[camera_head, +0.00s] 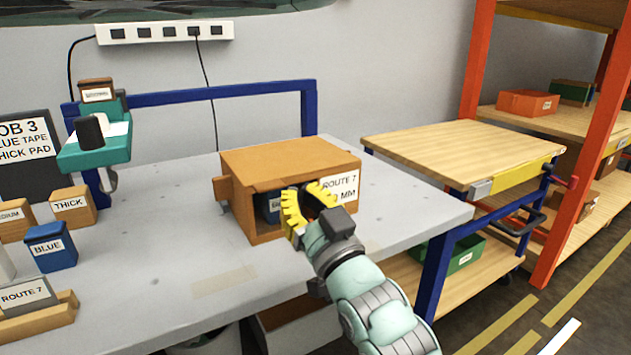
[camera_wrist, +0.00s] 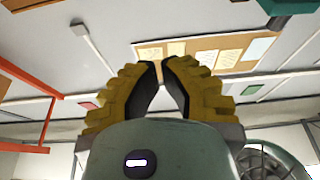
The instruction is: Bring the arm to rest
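My gripper (camera_head: 306,188) has yellow ribbed fingers and is in front of the open end of a wooden box (camera_head: 290,160) labelled "ROUTE 7" on the workbench. In the wrist view, my gripper (camera_wrist: 161,64) points up. Its fingers lean together with a narrow gap at the tips, and nothing shows between them. A dark blue labelled block (camera_head: 270,207) is inside the box, partly hidden behind my fingers. I cannot tell from the head view whether the fingers touch the box.
The grey workbench (camera_head: 150,260) holds a blue block (camera_head: 52,248), a "THICK" block (camera_head: 75,205), a teal plotter part (camera_head: 95,150) and a job sign (camera_head: 28,150). A wooden-topped cart (camera_head: 440,145) and orange shelving (camera_head: 560,160) stand at right. Bare bench lies left of the box.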

